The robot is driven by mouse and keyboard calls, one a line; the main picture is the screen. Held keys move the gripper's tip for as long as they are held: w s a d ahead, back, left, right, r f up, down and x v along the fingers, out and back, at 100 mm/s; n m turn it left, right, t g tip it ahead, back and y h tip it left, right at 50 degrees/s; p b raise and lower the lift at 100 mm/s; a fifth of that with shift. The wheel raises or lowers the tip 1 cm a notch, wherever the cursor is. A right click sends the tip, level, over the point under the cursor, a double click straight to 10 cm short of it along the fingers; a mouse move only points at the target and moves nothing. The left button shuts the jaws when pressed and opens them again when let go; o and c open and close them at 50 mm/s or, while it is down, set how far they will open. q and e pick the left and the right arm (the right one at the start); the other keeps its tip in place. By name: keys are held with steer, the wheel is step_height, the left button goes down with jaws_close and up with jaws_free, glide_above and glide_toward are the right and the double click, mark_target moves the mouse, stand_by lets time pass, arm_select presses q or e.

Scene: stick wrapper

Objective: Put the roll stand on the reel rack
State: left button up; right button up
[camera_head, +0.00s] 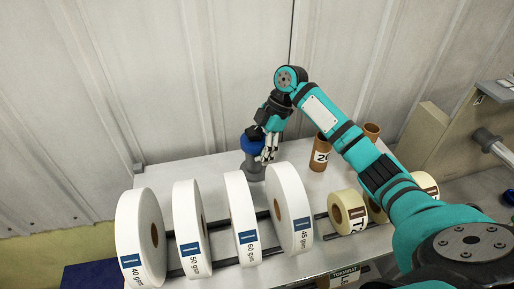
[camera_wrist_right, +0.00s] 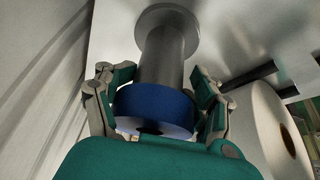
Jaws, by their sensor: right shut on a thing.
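The roll stand (camera_head: 254,166), a grey post with a blue collar and a round flange, is upright or nearly so at the back of the white table. My right gripper (camera_head: 268,150) is shut on it near the blue part. In the right wrist view the fingers (camera_wrist_right: 158,95) flank the blue collar (camera_wrist_right: 155,108), with the grey post (camera_wrist_right: 167,55) and flange beyond. I cannot tell whether the flange touches the table. The reel rack's dark rails (camera_head: 320,216) run along the table front under the reels. My left gripper is not in view.
Several white paper reels (camera_head: 140,235) stand in a row on the rails, with smaller cream rolls (camera_head: 347,212) to the right. Brown tubes (camera_head: 320,153) stand behind them. The table's back left (camera_head: 190,170) is clear. A ribbed wall (camera_head: 180,80) rises close behind.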

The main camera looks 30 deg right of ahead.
steer(key=o, duration=2)
